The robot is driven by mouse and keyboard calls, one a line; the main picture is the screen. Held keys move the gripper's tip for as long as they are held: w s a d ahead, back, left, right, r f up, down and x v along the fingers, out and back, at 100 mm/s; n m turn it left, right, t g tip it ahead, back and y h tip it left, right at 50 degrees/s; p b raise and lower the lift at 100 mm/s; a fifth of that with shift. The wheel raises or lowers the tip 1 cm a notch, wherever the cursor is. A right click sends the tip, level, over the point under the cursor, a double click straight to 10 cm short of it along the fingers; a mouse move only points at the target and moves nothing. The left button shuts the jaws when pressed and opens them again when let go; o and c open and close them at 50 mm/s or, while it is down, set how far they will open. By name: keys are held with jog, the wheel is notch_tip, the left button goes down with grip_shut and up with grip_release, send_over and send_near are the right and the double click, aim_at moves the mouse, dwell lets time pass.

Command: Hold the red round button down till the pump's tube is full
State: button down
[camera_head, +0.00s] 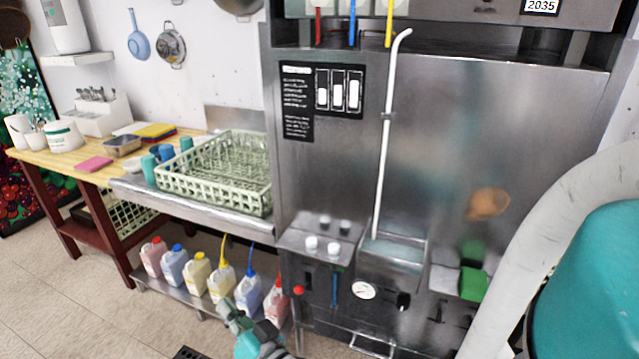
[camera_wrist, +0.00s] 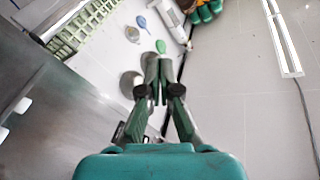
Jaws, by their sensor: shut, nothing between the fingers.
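The red round button (camera_head: 298,290) sits on the lower front of the steel dish machine (camera_head: 450,150), at its left side, in the head view. A narrow blue upright strip (camera_head: 335,288) shows to its right; I cannot tell whether it is the pump's tube or how full it is. My gripper (camera_head: 232,310) is shut and empty, left of and a little below the button in the picture, apart from it. In the wrist view my gripper's fingers (camera_wrist: 157,68) are together, with no button visible there.
Several coloured jugs (camera_head: 222,283) stand on a low shelf behind my gripper. A green dish rack (camera_head: 215,172) sits on the steel counter above. White knobs (camera_head: 311,243) top a ledge above the button. A round gauge (camera_head: 364,290) is further right.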

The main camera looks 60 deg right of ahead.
jog(key=w+d+r+m+h, duration=0.35)
jog(key=d+r, duration=0.45)
jog(key=r, duration=0.6)
jog(key=w+d+r+m+h, duration=0.3)
jog(key=w+d+r+m, duration=0.2)
jog(key=d+r, duration=0.6)
jog(key=s+d+r+m+g+h, duration=0.1)
jog(key=s+d+r+m+h, duration=0.1)
jog(key=r, duration=0.9)
jog(key=s+d+r+m+h, duration=0.2)
jog(key=s+r, duration=0.3)
jog(key=r, duration=0.7)
jog(key=s+d+r+m+g+h, duration=0.1)
jog(key=s+d+r+m+h, duration=0.1)
jog(key=r, duration=0.9)
jog(key=s+m, duration=0.1)
jog(key=m, duration=0.1)
jog(key=shift+s+r+m+g+h, duration=0.3)
jog(key=shift+s+r+m+h, duration=0.05)
jog(key=shift+s, duration=0.05)
jog(key=shift+d, duration=0.25)
jog(key=d, duration=0.8)
jog(key=shift+w+d, duration=0.25)
jog(key=shift+w, duration=0.1)
jog(key=shift+d, duration=0.1)
jog(key=shift+d, duration=0.3)
